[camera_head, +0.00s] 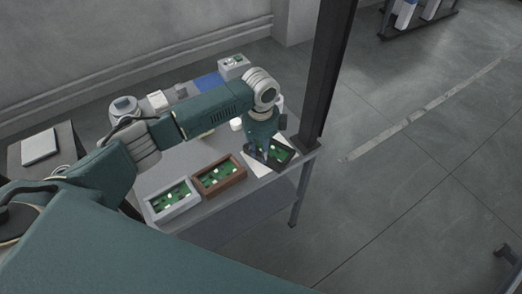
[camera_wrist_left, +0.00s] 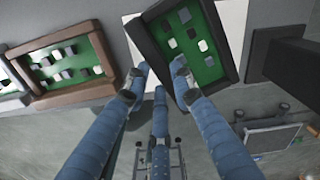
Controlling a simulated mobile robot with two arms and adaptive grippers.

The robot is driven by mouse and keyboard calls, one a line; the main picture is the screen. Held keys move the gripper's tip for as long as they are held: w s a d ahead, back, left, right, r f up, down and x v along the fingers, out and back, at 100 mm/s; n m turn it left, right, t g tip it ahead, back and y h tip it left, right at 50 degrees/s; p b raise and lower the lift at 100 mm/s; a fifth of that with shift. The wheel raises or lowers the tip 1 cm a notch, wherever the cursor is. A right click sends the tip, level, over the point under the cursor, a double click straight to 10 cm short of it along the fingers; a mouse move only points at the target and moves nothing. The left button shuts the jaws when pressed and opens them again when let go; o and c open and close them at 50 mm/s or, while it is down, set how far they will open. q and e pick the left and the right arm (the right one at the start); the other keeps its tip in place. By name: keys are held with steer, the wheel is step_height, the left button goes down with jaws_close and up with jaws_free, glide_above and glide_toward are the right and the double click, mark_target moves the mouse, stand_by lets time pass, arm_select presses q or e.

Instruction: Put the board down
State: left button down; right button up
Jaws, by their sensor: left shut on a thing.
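A green circuit board with pale and dark parts, in a black frame (camera_head: 285,154), is at the right end of the grey table (camera_head: 238,202). In the left wrist view the black-framed board (camera_wrist_left: 190,40) fills the upper middle and is tilted in the picture. My left gripper (camera_head: 264,153), with blue fingers, is shut at the near left edge of the frame; its fingers also show in the wrist view (camera_wrist_left: 160,80). A white sheet (camera_head: 256,164) lies under and beside the frame. I cannot tell whether the frame touches it. My right gripper is not in view.
A brown tray (camera_head: 221,185) and a grey tray (camera_head: 155,208), each with a green board, stand left of the gripper. A dark post (camera_head: 325,75) rises close by the table's right corner. Small items and a blue mat (camera_head: 212,81) lie at the back.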

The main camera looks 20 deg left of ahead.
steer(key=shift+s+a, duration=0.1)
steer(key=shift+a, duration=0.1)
arm_select(q)
steer(key=shift+f, duration=0.1)
steer(key=c, duration=1.6)
jaws_free()
steer(key=shift+o, duration=0.6)
step_height(320, 180, up, 12)
steer(key=b, duration=0.1)
steer(key=shift+r+b, duration=0.2)
steer(key=shift+b, duration=0.2)
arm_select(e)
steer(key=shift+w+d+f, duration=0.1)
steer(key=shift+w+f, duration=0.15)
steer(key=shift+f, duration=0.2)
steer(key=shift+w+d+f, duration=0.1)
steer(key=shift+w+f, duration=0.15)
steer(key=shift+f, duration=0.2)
arm_select(q)
steer(key=shift+s, duration=0.1)
